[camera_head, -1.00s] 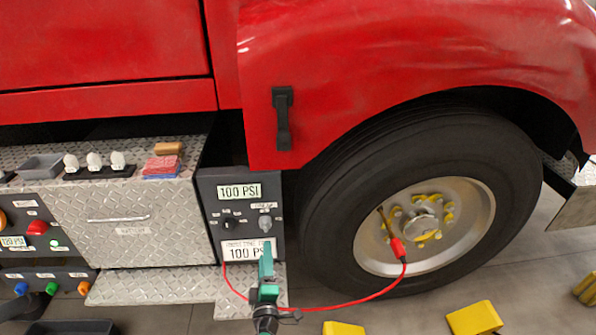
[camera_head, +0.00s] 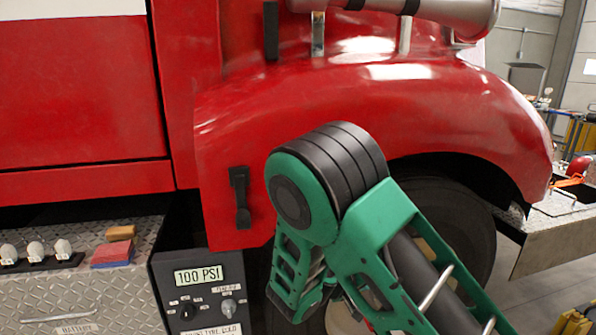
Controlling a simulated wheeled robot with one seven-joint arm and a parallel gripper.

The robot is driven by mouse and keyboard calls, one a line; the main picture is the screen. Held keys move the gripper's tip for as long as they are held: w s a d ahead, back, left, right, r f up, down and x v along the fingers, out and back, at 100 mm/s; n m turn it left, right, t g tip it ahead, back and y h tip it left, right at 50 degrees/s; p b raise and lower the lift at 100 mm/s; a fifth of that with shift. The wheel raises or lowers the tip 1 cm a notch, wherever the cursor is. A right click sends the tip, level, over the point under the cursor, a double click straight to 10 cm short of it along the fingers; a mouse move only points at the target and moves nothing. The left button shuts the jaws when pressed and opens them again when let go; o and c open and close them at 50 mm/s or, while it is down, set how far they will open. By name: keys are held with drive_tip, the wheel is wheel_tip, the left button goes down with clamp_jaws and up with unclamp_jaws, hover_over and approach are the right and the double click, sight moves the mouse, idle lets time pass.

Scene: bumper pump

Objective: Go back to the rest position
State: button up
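My green and black arm fills the lower middle of the head view, folded up with its joint in front of the red fender. My gripper's fingertips do not show in this view. Behind the arm is the truck's front wheel (camera_head: 455,215), mostly hidden. The gauge panel (camera_head: 205,290) with a "100 PSI" display stands left of the arm, with dark and grey knobs below the display. The red hose's run to the wheel is hidden, apart from a small bit of red at the bottom edge.
The red fender (camera_head: 480,120) is close behind my arm. A black handle (camera_head: 240,197) is on the fender's left part. A diamond-plate step (camera_head: 100,285) at left carries white valves (camera_head: 35,250) and red and blue blocks (camera_head: 113,252). Grey floor (camera_head: 545,285) shows at right.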

drive_tip(key=s+d+r+m+g+y, duration=0.2)
drive_tip(key=s+d+r+m+g, duration=0.15)
drive_tip(key=s+d, duration=0.45)
drive_tip(key=s+d+r+m+g+y, duration=0.2)
drive_tip(key=s+d+r+g, duration=0.3)
drive_tip(key=d, duration=0.5)
drive_tip(key=s+r+m+y, duration=0.1)
drive_tip(key=s+r+y, duration=0.2)
drive_tip(key=s, duration=0.9)
drive_tip(key=s+r+m+t+y, duration=0.1)
drive_tip(key=s+r+y, duration=0.2)
drive_tip(key=s, duration=0.9)
drive_tip(key=shift+s+d+r+m, duration=0.15)
drive_tip(key=shift+d+r+m, duration=0.05)
drive_tip(key=shift+d+m, duration=0.2)
drive_tip(key=shift+w+f, duration=0.25)
drive_tip(key=shift+w, duration=0.35)
